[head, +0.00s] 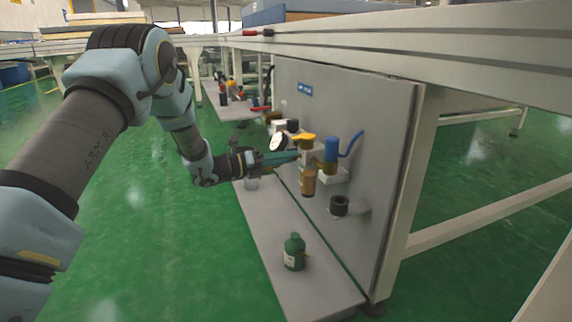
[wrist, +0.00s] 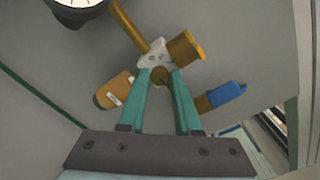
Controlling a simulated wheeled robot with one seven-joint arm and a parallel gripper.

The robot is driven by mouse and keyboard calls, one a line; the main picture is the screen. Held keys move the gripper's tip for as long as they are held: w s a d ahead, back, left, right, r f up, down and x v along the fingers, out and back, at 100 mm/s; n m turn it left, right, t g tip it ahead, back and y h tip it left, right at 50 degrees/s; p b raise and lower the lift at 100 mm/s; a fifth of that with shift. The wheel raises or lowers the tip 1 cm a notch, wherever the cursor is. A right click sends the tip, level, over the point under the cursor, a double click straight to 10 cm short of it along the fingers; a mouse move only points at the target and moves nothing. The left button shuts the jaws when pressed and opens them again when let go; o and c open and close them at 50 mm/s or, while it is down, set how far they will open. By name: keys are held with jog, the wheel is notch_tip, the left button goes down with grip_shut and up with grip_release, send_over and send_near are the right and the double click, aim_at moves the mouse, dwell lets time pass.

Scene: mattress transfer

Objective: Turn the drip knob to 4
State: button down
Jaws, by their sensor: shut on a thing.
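My gripper (head: 292,160) reaches in from the left to the air unit on the grey panel (head: 370,110). In the wrist view its two teal fingers (wrist: 160,76) are shut on a small round brass knob (wrist: 160,78) at the front of a pale block (wrist: 152,52). I take this for the drip knob. Pale marks by it are too small to read, so its setting cannot be told. In the head view the fingers and nearby fittings hide the knob.
Around the knob are a yellow fitting (wrist: 185,48), a brown bowl (wrist: 115,90) and a blue fitting (wrist: 225,95). A pressure gauge (head: 278,142) is to the left. A green bottle (head: 294,254) stands on the low shelf (head: 275,215); a black holder (head: 339,205) juts from the panel.

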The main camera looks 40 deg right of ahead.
jog(key=shift+f+m+b, duration=0.1)
jog(key=shift+m+b, duration=0.25)
jog(key=shift+m, duration=0.25)
jog(key=c, duration=0.6)
grip_release()
jog(key=shift+p+v, duration=2.05)
jog(key=shift+v, duration=3.4)
